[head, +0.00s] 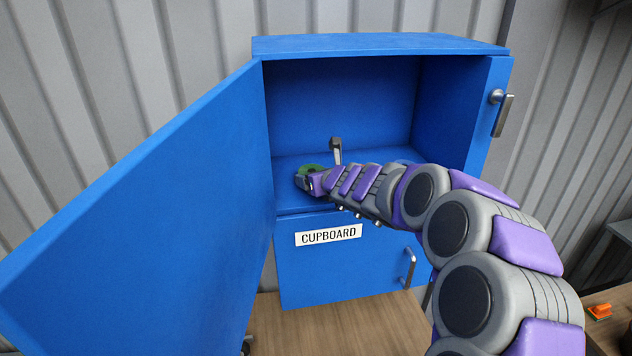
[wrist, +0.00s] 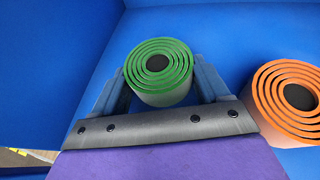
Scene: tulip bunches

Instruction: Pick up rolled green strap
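The rolled green strap (wrist: 160,72) stands on end between the two fingers of my gripper (wrist: 163,85) in the wrist view. Its coiled green end faces the camera, with a dark centre and a pale side. One finger is on each side, close to the roll; whether both press on it I cannot tell. In the head view my gripper (head: 305,180) is inside the blue cupboard (head: 340,90), low on its shelf at the left. Only a bit of the green strap (head: 311,168) shows there; my gripper hides the rest.
A rolled orange strap (wrist: 292,98) stands close to the right finger. A grey tool-like object (head: 336,150) stands behind my gripper. The open cupboard door (head: 150,200) is at the left. A label and handle (head: 409,268) are on the lower door.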

